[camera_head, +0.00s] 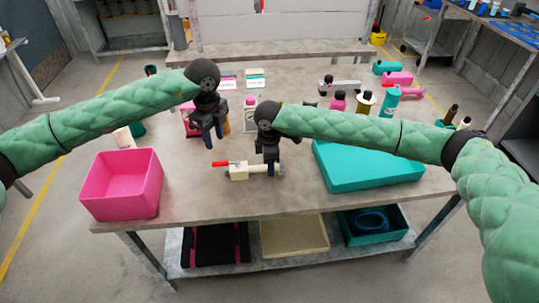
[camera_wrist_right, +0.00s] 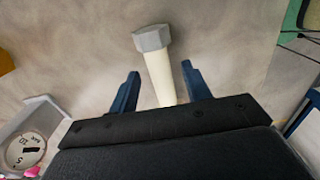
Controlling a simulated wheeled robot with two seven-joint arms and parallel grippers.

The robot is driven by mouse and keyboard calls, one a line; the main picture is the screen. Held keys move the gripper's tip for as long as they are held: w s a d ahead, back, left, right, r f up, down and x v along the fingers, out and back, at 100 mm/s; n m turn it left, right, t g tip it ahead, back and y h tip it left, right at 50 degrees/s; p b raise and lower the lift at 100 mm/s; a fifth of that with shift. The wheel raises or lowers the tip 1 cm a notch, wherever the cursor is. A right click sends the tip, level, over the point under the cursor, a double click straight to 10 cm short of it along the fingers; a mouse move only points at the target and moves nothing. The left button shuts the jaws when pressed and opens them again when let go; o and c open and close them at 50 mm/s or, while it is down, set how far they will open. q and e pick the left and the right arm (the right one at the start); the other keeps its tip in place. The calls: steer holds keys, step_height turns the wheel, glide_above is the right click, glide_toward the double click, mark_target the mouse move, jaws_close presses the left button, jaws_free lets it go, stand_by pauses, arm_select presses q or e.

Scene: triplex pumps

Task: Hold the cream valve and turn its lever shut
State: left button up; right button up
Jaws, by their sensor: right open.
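The cream valve (camera_head: 238,173) lies on the table near its front middle. Its red lever (camera_head: 221,163) points left along the body. My right gripper (camera_head: 269,170) is over the valve's right end. In the right wrist view, the cream pipe (camera_wrist_right: 159,75) with a grey hex end (camera_wrist_right: 152,38) runs between the open fingers (camera_wrist_right: 160,85), with gaps on both sides. The lever is out of that view. My left gripper (camera_head: 214,138) hangs above and left of the valve, its fingers apart and empty.
A pink bin (camera_head: 122,185) stands at the front left. A teal slab-like case (camera_head: 365,168) lies to the right. Several bottles and fittings, including a teal bottle (camera_head: 390,103), stand behind. The table is clear in front of the valve and between it and the bin.

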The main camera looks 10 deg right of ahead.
steer(key=shift+f, duration=0.75)
